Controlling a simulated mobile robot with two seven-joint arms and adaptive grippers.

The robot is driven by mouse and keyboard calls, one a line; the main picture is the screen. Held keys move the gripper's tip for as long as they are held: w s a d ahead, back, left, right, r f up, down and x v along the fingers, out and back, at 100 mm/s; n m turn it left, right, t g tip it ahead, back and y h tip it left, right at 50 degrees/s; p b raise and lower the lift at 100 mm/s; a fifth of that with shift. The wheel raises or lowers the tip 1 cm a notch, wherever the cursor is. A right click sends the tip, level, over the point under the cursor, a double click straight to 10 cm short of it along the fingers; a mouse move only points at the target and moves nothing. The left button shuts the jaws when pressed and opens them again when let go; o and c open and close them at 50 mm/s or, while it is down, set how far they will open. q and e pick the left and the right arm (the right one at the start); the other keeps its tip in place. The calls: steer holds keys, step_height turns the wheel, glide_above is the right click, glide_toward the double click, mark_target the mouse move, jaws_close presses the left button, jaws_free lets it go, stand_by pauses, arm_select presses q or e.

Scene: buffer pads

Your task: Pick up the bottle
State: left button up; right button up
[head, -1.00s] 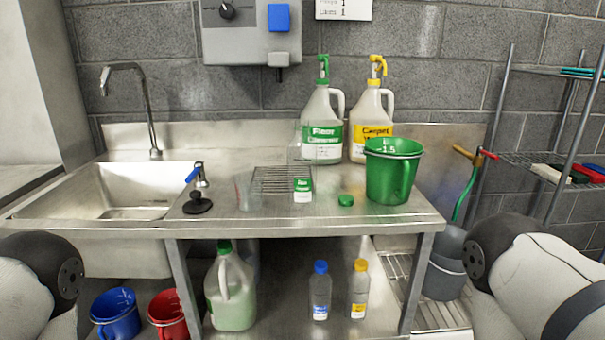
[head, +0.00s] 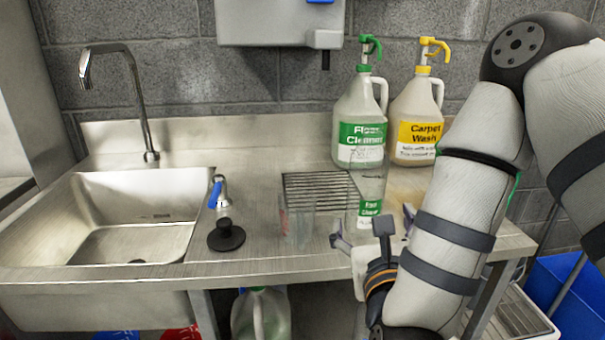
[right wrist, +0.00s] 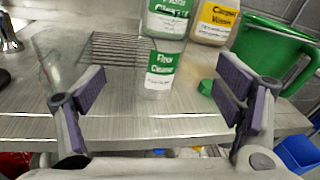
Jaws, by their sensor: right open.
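A clear bottle with a green and white Floor Cleaner label (head: 370,205) stands upright on the steel counter, in front of the large jugs. It also shows in the right wrist view (right wrist: 161,72), between and beyond my fingers. My right gripper (head: 372,232) is open and empty at the counter's front edge, close in front of the bottle and apart from it. In the right wrist view its fingers (right wrist: 163,98) spread to either side of the bottle. A green cap (right wrist: 206,87) lies on the counter right of the bottle. My left gripper is not in view.
The Floor Cleaner jug (head: 361,118) and Carpet Wash jug (head: 415,112) stand behind the bottle. A green bucket (right wrist: 268,52) stands at right.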

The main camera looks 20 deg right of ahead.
mark_target(371, 183)
steer(key=w+r+m+b, duration=0.1)
steer(key=w+d+m+b, duration=0.1)
steer(key=shift+w+d+r+m+h, duration=0.2)
steer(key=shift+d+r+m+h, duration=0.1)
steer(key=shift+r+m+h, duration=0.1)
steer(key=shift+w+d+f+b, duration=0.15)
steer(key=shift+w+b, duration=0.4)
steer(key=shift+w, duration=0.35)
steer(key=shift+w+d+r+t, duration=0.15)
steer(key=shift+w+d+r, duration=0.2)
steer(key=shift+w, duration=0.15)
steer(key=shift+w+d+r+t, duration=0.15)
steer(key=shift+w+d+r, duration=0.15)
steer(key=shift+w, duration=0.15)
steer(key=x, duration=0.5)
steer(key=shift+w+f, duration=0.25)
steer(key=shift+w, duration=0.15)
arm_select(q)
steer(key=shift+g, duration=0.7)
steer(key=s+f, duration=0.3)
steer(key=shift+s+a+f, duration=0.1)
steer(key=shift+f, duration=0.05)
arm_select(e)
steer(key=c, duration=1.4)
steer(key=shift+o, duration=0.2)
